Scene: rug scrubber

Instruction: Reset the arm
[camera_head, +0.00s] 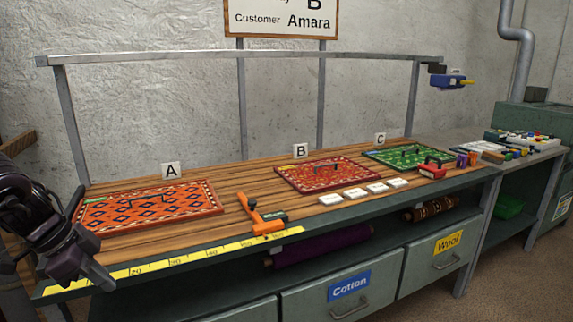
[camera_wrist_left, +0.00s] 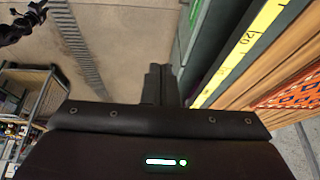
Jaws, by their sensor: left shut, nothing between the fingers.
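My left arm comes in from the left edge of the head view, dark and bent downward. Its gripper (camera_head: 98,280) hangs in front of the bench's left front corner, beside the yellow measuring strip (camera_head: 170,264). In the left wrist view the fingers (camera_wrist_left: 160,85) are together, with nothing between them. They point over the floor alongside the bench edge, apart from it. My right gripper does not show in the head view. A dark jointed part in the top left corner of the wrist view is too cut off to identify.
The wooden bench (camera_head: 240,188) carries patterned rugs at A (camera_head: 180,200), B (camera_head: 320,178) and C (camera_head: 400,155). An orange-handled tool (camera_head: 262,215) lies near the front edge. White cards (camera_head: 360,192) lie before B. A metal frame (camera_head: 245,56) spans above. Drawers (camera_head: 340,292) are below.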

